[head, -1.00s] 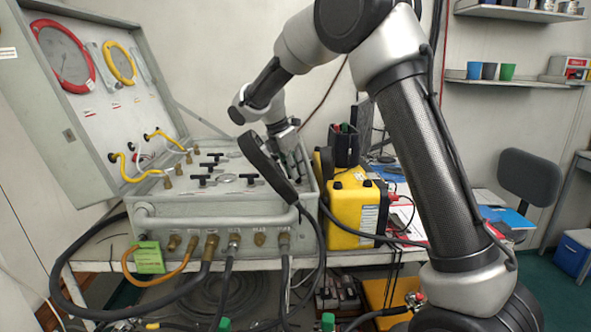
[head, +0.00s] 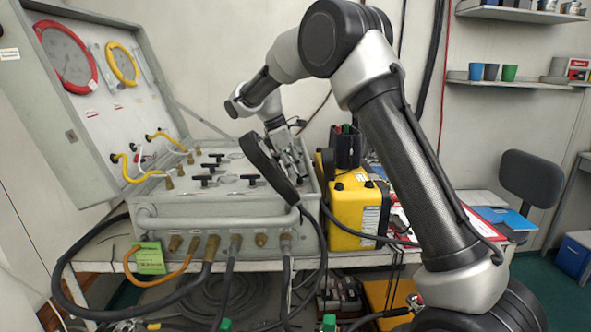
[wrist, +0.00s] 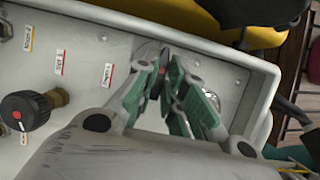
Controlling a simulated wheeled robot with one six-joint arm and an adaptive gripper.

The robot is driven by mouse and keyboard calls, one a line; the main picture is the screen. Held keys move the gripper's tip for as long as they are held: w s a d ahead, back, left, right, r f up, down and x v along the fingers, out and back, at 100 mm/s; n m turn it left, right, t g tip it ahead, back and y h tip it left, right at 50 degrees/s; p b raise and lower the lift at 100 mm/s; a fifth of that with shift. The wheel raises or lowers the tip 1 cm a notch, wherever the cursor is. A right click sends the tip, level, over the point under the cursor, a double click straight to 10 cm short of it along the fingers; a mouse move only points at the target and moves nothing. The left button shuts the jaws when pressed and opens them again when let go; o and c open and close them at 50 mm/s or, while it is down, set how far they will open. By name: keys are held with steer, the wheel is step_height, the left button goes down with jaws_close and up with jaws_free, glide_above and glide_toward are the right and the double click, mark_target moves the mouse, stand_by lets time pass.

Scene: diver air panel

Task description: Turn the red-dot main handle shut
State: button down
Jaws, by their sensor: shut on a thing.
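The grey air panel (head: 225,208) lies on the table with its lid raised, and several black handles (head: 208,179) stand on its top face. My gripper (head: 292,165) is over the panel's right end, partly hidden by a dark part in front of it. In the wrist view my gripper (wrist: 166,80) has its green-padded fingers closed on a slim dark handle with a red mark (wrist: 163,62), seen nearly edge-on. Its stem and base are hidden by the fingers. Another black knob with a red dot (wrist: 26,110) stands apart at the left, on a brass fitting.
Small labels (wrist: 58,62) line the panel face. Yellow hoses (head: 122,168) and round gauges (head: 68,55) are on the lid. A yellow case (head: 352,212) stands close to the panel's right side. Dark hoses (head: 228,270) hang from the front fittings.

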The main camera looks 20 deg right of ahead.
stand_by(0.3)
steer(key=c, duration=1.8)
jaws_free()
steer(key=shift+o, duration=0.2)
steer(key=shift+r, duration=0.1)
steer(key=v, duration=1.2)
